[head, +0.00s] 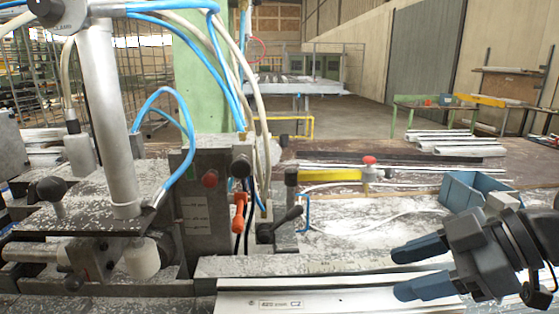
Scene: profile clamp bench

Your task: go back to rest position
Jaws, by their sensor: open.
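My gripper (398,272) is at the lower right of the head view, pointing left. Its two dark blue-grey fingers are spread apart with nothing between them. It hangs in front of the bench, over the right end of a pale profile (340,298) with a small printed label. I cannot tell the exact height of the fingers above the profile.
A clamp machine with a vertical cylinder (106,118), blue hoses and a grey block (207,225) fills the left. A blue bin (474,190) stands just behind my gripper. A red knob (369,161) and a yellow bar (330,174) are mid-bench. White debris covers the bench.

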